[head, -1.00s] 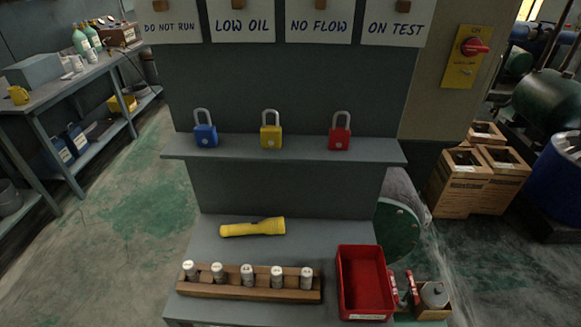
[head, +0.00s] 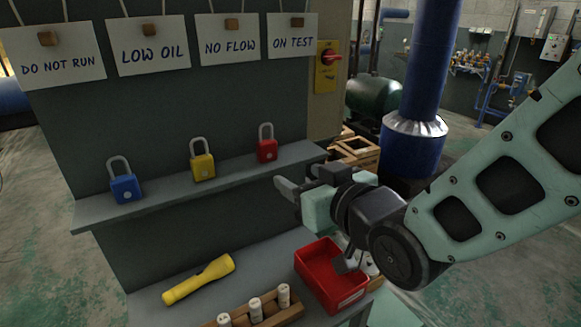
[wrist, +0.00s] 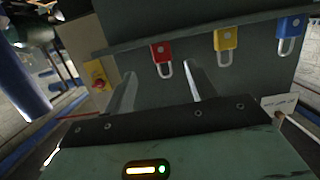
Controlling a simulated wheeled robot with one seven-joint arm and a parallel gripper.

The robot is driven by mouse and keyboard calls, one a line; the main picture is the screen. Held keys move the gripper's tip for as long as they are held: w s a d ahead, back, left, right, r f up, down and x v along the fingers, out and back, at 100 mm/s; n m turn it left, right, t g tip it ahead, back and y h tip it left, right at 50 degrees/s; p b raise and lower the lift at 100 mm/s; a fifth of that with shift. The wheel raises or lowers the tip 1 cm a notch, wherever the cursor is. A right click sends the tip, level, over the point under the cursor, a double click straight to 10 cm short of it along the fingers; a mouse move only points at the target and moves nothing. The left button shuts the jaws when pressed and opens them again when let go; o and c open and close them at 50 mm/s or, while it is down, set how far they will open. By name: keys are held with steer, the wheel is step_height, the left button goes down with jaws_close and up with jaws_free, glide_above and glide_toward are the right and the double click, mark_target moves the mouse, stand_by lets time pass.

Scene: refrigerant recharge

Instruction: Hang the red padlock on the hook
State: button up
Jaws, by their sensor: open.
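The red padlock (head: 267,150) stands upright at the right end of the grey shelf (head: 230,177), its shackle up. In the wrist view, which is turned over, the red padlock (wrist: 161,53) shows beyond and between my two fingers. My gripper (head: 296,178) is open and empty, in front of the shelf and to the right of and below the padlock in the head view. The fingers in the wrist view (wrist: 162,88) are spread and apart from the padlock. I cannot make out a hook in these frames.
A yellow padlock (head: 202,167) and a blue padlock (head: 125,188) stand left along the shelf. Signs such as ON TEST (head: 292,38) hang above. Below are a yellow flashlight (head: 198,280), a red bin (head: 314,262) and a wooden rack (head: 290,313). A yellow switch plate (head: 327,76) is behind.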

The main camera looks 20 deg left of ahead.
mark_target(269, 147)
steer(key=x, duration=0.4)
steer(key=r+x, duration=0.1)
steer(key=x, duration=0.2)
steer(key=r+p+x, duration=0.1)
steer(key=x, duration=0.3)
steer(key=shift+w+a, duration=0.3)
steer(key=shift+w, duration=0.15)
steer(key=shift+c, duration=0.3)
steer(key=c, duration=0.8)
steer(key=shift+r, duration=0.15)
steer(key=shift+r+p, duration=0.4)
steer(key=shift+r, duration=0.3)
